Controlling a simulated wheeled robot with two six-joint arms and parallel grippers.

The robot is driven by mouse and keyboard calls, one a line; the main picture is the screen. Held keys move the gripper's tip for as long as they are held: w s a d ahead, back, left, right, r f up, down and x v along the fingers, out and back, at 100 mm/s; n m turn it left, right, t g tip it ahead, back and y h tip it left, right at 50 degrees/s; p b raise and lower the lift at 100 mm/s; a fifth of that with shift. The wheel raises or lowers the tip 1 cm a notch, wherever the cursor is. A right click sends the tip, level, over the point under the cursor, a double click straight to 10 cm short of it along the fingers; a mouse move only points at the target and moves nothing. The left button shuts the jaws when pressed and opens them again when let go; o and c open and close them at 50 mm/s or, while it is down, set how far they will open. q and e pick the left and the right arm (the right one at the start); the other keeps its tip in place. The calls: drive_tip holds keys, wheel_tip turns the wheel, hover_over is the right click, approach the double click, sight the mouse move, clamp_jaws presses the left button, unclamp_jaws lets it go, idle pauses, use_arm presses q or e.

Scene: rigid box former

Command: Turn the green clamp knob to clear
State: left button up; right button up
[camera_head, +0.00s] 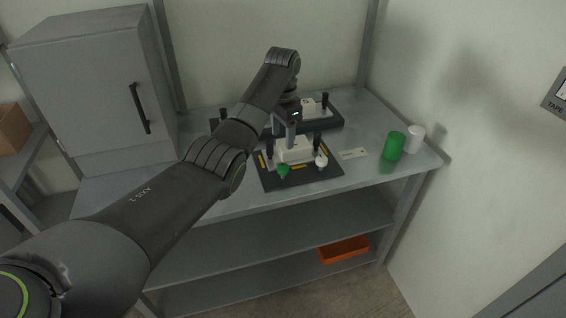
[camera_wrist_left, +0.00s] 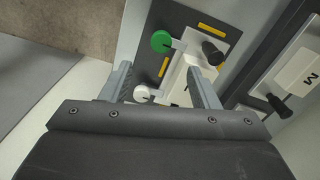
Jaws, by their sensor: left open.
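The green clamp knob (camera_head: 283,170) stands at the front left of a dark fixture plate (camera_head: 311,177) on the bench. In the left wrist view the green knob (camera_wrist_left: 160,41) shows a dark pointer mark and lies beyond the fingertips, not between them. A white knob (camera_head: 321,161) stands at the front right of the plate; it also shows in the wrist view (camera_wrist_left: 142,93). A white block (camera_head: 296,152) sits between the knobs and black handles. My left gripper (camera_wrist_left: 159,70) is open and empty above the fixture, apart from the green knob. My right gripper is out of view.
A second dark fixture (camera_head: 330,117) stands behind. A green cylinder (camera_head: 393,146), a white cylinder (camera_head: 414,138) and a label card (camera_head: 353,153) are on the right of the bench. A grey cabinet (camera_head: 85,85) stands left. An orange bin (camera_head: 343,250) is below.

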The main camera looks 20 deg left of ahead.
sight(283, 167)
use_arm(q)
wheel_tip(283, 167, down, 10)
drive_tip(key=shift+w+f, duration=0.1)
drive_tip(key=shift+f, duration=0.7)
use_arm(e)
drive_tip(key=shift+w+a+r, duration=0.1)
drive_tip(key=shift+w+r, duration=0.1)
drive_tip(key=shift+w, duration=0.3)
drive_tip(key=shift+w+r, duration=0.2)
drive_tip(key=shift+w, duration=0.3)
use_arm(q)
drive_tip(key=c, duration=1)
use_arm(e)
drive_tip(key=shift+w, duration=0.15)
